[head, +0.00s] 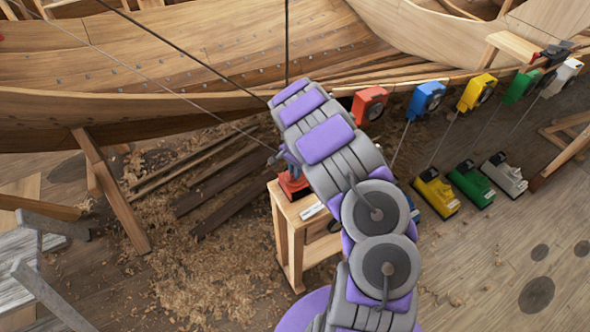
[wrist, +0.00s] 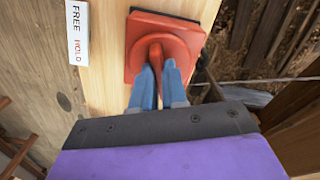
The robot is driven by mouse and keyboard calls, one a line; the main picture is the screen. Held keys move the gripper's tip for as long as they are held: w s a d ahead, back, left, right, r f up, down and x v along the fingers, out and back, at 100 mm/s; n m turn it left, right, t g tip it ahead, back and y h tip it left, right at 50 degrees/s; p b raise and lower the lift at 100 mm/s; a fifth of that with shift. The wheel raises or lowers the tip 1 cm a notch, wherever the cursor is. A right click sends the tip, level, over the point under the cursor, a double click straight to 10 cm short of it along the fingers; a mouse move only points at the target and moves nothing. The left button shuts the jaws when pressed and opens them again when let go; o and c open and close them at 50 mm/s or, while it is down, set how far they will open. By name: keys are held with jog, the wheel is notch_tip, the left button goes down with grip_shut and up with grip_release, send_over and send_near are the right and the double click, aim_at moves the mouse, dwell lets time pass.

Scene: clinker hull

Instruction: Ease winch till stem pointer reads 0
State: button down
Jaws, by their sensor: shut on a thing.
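The red winch (head: 295,186) sits on a small wooden stand (head: 284,222) beside the hull, partly hidden by my arm in the head view. In the wrist view the red winch base (wrist: 190,35) lies on the pale wooden top. My gripper (wrist: 160,75) has its blue fingers shut on the red winch handle (wrist: 155,47). A label (wrist: 77,30) reading "FREE" and "HOLD" lies left of the base. A red gauge unit (head: 370,104) hangs at the hull edge; I cannot read its dial or tell which pointer is the stem's.
Blue (head: 426,100), yellow (head: 477,92), green (head: 520,87) and white (head: 562,76) units line the hull edge to the right. Yellow (head: 436,194), green (head: 471,185) and white (head: 504,175) floor units stand below, joined by lines.

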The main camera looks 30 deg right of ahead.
jog(key=n+p, duration=0.3)
jog(key=n, duration=0.2)
jog(key=shift+w+r, duration=0.1)
jog(key=n+p, duration=0.2)
jog(key=n, duration=0.3)
jog(key=shift+w+d, duration=0.1)
jog(key=shift+w, duration=0.05)
jog(key=shift+n, duration=0.3)
jog(key=c, duration=1.2)
grip_release()
jog(key=shift+o, duration=0.2)
notch_tip(320, 180, up, 17)
jog(key=p, duration=0.1)
jog(key=shift+d, duration=0.1)
